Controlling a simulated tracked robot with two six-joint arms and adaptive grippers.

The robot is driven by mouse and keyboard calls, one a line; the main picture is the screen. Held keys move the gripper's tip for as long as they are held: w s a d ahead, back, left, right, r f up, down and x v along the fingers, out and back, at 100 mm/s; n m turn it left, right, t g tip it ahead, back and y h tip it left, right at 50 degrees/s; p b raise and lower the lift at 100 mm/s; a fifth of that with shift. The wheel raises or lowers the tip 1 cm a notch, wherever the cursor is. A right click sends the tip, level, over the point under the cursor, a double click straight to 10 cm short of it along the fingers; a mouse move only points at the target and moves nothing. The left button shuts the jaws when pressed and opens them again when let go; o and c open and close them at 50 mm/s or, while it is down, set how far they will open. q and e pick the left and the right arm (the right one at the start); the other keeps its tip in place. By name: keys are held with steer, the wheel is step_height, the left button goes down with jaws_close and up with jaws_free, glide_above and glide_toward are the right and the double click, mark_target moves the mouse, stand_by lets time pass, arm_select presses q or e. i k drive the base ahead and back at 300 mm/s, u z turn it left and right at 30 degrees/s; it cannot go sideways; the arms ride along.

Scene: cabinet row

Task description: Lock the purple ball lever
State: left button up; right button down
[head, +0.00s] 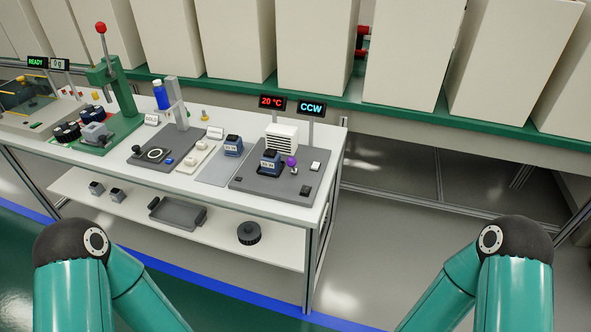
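The purple ball lever (291,161) stands on a dark grey base plate (250,184) at the right end of the white workbench. Its purple ball is on top of a short stem. It is small here, and I cannot tell whether it is locked. A dark block with a light label (269,163) sits just left of it, and a white ribbed box (282,138) is behind it. Only my two teal arms show at the bottom left and bottom right, well short of the bench. Both grippers are out of view.
Signs reading "20 °C" (271,102) and "CCW" (311,108) stand behind the plate. A green press with a red-knobbed lever (101,28) is on the left. A lower shelf (200,228) holds a tray and a dark round part. Open floor (400,225) lies right of the bench.

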mark_target(291, 161)
steer(key=z, duration=0.05)
steer(key=i, duration=1)
steer(key=u, duration=0.05)
